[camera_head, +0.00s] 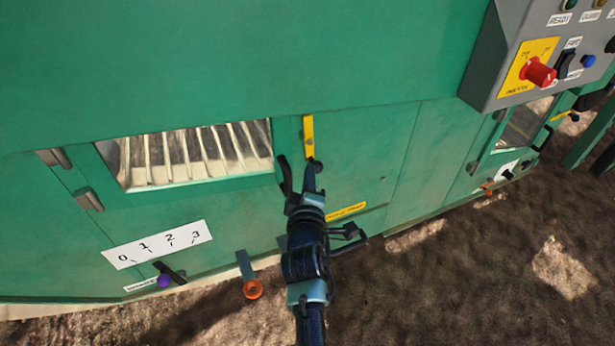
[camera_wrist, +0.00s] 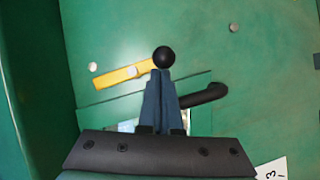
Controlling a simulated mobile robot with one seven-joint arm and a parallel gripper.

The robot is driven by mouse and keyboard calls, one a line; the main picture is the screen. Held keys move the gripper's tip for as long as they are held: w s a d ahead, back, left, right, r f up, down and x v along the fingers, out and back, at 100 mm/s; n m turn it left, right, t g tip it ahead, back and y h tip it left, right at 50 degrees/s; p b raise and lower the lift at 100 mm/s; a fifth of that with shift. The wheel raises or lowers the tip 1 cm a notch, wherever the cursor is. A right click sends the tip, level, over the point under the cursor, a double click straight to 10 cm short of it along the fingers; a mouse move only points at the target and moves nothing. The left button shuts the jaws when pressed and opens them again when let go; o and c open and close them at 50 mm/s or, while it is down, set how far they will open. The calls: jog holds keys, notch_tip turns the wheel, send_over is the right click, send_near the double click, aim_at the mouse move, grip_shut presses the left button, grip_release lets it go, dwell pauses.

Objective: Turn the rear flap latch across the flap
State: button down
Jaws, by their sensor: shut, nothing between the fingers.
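The rear flap (camera_head: 200,190) is a green panel with a slatted window, in the left half of the head view. Its yellow latch (camera_head: 308,135) stands upright beside the flap's right edge, running along the edge rather than across it. In the wrist view the latch (camera_wrist: 122,75) ends in a black ball knob (camera_wrist: 163,57). My gripper (camera_head: 313,165) is shut and empty, with its fingertips (camera_wrist: 162,75) right at the knob; I cannot tell whether they touch. In the head view my gripper hides the knob. A black flap handle (camera_wrist: 205,95) lies just beside the fingers.
A grey control box (camera_head: 500,60) with a red knob juts out at upper right. Below the flap are a 0–3 scale (camera_head: 158,244), a purple-knobbed lever (camera_head: 165,280) and an orange ring (camera_head: 253,289). Another yellow latch (camera_head: 562,116) is at far right. The ground at lower right is clear.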

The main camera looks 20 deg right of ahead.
jog(key=n+b, duration=0.1)
jog(key=b, duration=0.1)
jog(key=d+f+n+t+h+b, duration=0.1)
jog(key=b, duration=0.2)
jog(key=shift+d+f+n+b, duration=0.25)
jog(key=shift+f+n+b, duration=0.05)
jog(key=shift+n, duration=0.1)
jog(key=shift+w+d+r+n+t+y+b, duration=0.1)
jog(key=shift+d+r+n+t+y+b, duration=0.55)
jog(key=shift+n+b, duration=1.9)
jog(key=shift+s+d+n+t+y+b, duration=0.1)
jog(key=shift+d+n+t+y+b, duration=0.25)
jog(key=shift+d+n+t+b, duration=1.5)
jog(key=shift+w+a+r+n+t+y+b, duration=0.1)
jog(key=shift+a+r+n+t+y+b, duration=0.35)
jog(key=shift+n+b, duration=2.75)
jog(key=shift+d+f+t, duration=0.1)
jog(key=shift+d+t, duration=0.15)
jog(key=w+a+f+b+v, duration=0.1)
jog(key=f+v, duration=0.1)
jog(key=v, duration=1)
jog(key=shift+s+a, duration=0.3)
